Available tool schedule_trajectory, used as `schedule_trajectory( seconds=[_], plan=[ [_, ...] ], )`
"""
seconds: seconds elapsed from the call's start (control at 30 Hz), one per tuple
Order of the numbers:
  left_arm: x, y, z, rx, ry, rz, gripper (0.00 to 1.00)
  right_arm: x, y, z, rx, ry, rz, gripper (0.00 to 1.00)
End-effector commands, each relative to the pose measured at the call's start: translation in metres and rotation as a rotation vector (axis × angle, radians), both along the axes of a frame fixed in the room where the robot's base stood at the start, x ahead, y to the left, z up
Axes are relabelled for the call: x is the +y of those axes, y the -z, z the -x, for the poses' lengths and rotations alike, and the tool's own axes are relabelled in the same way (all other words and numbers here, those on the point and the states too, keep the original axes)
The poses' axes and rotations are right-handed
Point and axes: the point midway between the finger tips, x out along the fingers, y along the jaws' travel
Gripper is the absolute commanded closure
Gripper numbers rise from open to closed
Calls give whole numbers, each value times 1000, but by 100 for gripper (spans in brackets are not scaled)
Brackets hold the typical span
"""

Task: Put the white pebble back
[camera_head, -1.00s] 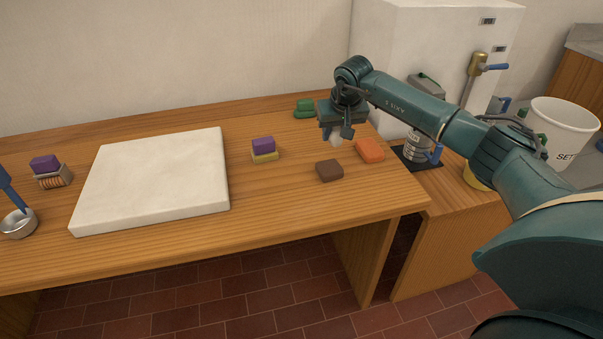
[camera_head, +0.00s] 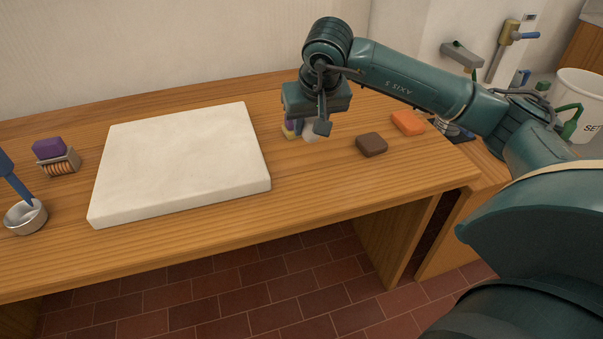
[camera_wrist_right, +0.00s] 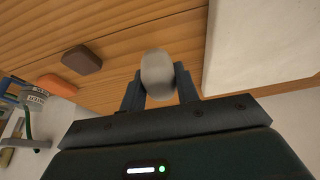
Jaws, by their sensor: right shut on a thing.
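The white pebble (camera_head: 311,132) is a smooth pale stone below my right gripper (camera_head: 309,124) in the head view. The right wrist view shows the pebble (camera_wrist_right: 158,75) between the two fingers of my right gripper (camera_wrist_right: 160,88), which is shut on it. The gripper hangs over the wooden table, left of a brown block (camera_head: 371,145) and right of the white slab (camera_head: 180,165). I cannot tell the exact height of the pebble above the table. My left gripper is not in view.
An orange block (camera_head: 408,122) lies beyond the brown one. The slab's top is bare. A white bucket (camera_head: 580,110) stands far right.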

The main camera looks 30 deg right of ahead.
Motion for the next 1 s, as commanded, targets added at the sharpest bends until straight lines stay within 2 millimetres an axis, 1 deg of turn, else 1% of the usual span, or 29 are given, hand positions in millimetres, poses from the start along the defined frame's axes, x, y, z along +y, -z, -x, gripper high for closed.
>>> schedule_trajectory(
  seconds=[0.27, 0.37, 0.53, 0.73, 0.9, 1.0],
  plan=[
    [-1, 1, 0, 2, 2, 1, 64, 0, 2, 0, 0, 0, 0, 87],
    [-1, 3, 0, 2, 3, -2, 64, 0, 13, 0, 3, -1, 0, 87],
    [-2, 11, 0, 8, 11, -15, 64, 0, 42, 0, 4, -1, -1, 87],
    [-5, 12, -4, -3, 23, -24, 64, 0, 62, 0, 2, -2, -2, 87],
    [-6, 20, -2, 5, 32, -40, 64, 0, 89, 0, 3, -2, -1, 87],
    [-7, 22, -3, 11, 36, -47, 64, 0, 97, 0, 1, -2, -2, 87]
  ],
)
